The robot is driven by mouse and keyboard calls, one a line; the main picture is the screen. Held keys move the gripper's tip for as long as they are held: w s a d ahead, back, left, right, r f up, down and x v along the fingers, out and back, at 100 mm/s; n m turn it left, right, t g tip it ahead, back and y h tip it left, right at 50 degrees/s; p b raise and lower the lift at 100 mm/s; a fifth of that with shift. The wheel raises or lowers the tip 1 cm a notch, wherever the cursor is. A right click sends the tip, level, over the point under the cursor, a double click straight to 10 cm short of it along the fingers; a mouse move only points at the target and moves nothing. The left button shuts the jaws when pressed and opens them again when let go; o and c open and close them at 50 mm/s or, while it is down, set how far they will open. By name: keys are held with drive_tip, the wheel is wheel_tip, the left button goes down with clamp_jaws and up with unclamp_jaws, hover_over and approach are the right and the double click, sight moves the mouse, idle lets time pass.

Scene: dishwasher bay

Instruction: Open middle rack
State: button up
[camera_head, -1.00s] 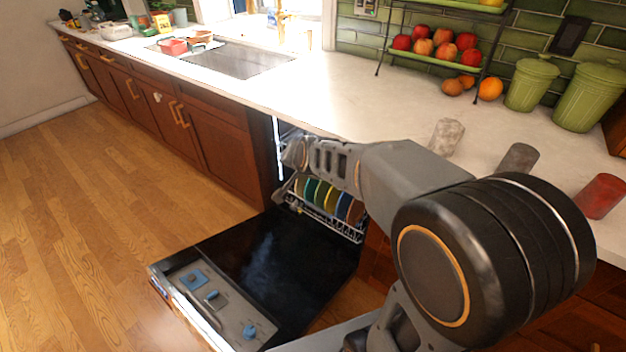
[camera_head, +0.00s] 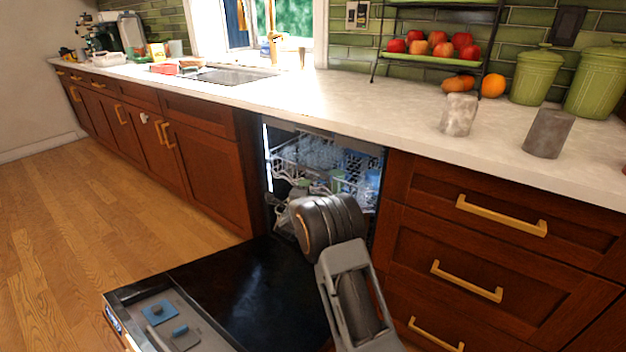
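The dishwasher stands open under the counter, its dark door (camera_head: 235,290) folded down flat. Inside, an upper rack (camera_head: 300,152) holds clear glasses and sits within the tub. Below it, another rack level with cups and dishes (camera_head: 340,182) shows partly, also inside the tub. My arm reaches across the door toward the opening, and its dark rounded joint covers the lower part of the tub. The lower rack with plates is hidden behind my arm. My gripper cannot be made out; it is hidden behind the arm or inside the dishwasher, so its contact with a rack cannot be told.
Wooden drawers with brass handles (camera_head: 500,215) flank the opening on the right, and cabinets (camera_head: 200,165) on the left. The stone counter (camera_head: 330,105) runs above. The wooden floor (camera_head: 90,220) at left is clear.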

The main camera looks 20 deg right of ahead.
sight(313, 173)
drive_tip(key=b+x, duration=0.2)
drive_tip(key=x, duration=0.9)
clamp_jaws()
idle(0.4)
drive_tip(key=shift+d, duration=0.1)
